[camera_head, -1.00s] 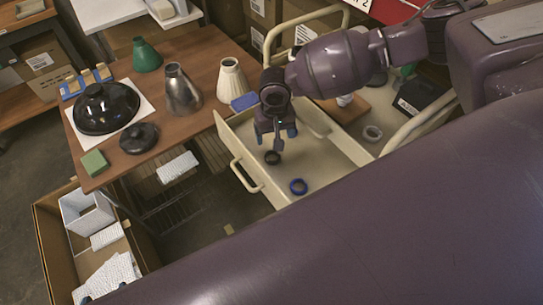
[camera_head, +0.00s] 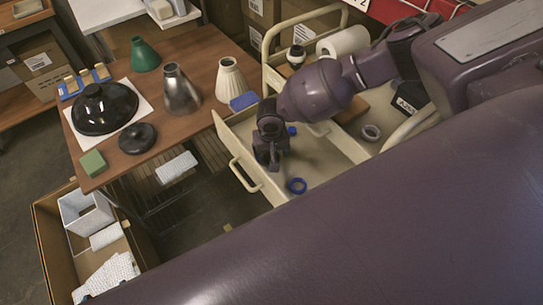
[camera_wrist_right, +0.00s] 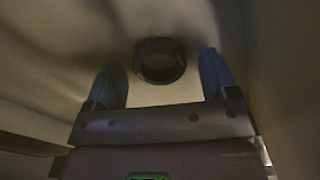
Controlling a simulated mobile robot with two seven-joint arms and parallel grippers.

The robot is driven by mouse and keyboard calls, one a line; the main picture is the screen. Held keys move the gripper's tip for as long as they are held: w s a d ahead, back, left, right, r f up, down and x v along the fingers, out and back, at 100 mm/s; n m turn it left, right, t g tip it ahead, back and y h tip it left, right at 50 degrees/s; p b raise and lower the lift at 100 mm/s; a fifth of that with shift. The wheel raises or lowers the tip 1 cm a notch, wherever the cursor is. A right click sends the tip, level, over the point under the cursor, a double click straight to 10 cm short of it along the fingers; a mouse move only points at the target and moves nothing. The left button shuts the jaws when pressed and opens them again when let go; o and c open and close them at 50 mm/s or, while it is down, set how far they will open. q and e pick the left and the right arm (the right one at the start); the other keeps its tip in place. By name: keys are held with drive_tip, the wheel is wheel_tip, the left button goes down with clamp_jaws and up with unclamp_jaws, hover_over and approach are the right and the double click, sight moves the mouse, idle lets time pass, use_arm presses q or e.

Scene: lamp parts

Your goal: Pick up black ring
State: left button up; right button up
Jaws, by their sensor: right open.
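The black ring (camera_wrist_right: 139,62) lies on the drawer floor in the right wrist view, just beyond and between the two blue fingertips. My right gripper (camera_wrist_right: 162,76) is open around empty space, with a finger to each side of the ring. In the head view my right gripper (camera_head: 270,164) points down inside the pulled-out cream drawer (camera_head: 318,165) and hides the black ring. I cannot tell the exact height gap between fingertips and ring. My left gripper is not in view.
The drawer walls are close to the gripper. A wooden table (camera_head: 205,62) with lamp shades stands to the left.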

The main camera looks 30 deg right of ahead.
drive_tip(key=c, duration=1)
